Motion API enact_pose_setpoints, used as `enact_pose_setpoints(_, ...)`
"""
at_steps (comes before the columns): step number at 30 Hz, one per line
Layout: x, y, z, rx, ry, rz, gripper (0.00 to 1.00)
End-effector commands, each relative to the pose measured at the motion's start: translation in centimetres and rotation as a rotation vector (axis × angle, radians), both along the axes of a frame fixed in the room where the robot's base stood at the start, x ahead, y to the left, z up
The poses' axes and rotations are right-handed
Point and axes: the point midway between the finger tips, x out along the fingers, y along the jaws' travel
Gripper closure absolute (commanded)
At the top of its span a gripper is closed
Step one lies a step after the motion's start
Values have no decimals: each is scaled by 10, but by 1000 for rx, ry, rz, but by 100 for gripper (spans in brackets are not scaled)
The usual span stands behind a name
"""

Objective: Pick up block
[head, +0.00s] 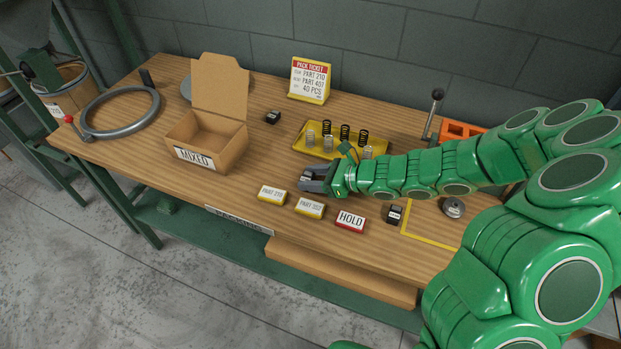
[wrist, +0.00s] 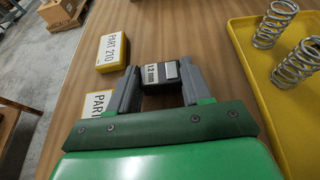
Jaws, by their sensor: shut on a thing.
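A small black block (wrist: 161,74) with a white label reading 12 mm sits between my two grey fingers in the wrist view. My gripper (wrist: 159,82) is shut on it. In the head view my gripper (head: 310,178) is low over the table, left of my green arm, and its fingers mostly hide the held block. I cannot tell whether the block touches the table.
A yellow tray (head: 300,146) with several springs lies just behind my gripper. Yellow PART signs (head: 272,195) and a red HOLD sign (head: 351,221) stand in front. An open MIXED carton (head: 207,143) and a grey ring (head: 120,133) are left. A pack ticket (head: 310,80) stands behind.

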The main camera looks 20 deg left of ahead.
Motion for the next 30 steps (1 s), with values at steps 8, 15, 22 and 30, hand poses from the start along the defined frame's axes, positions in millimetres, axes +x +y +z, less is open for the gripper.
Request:
enact_pose_setpoints(8,0,0,27,1,-3,0,91)
enact_pose_setpoints(15,0,0,61,1,-4,1,91)
enact_pose_setpoints(22,1,0,86,0,-4,0,91)
enact_pose_setpoints(30,0,0,104,0,-1,-1,91)
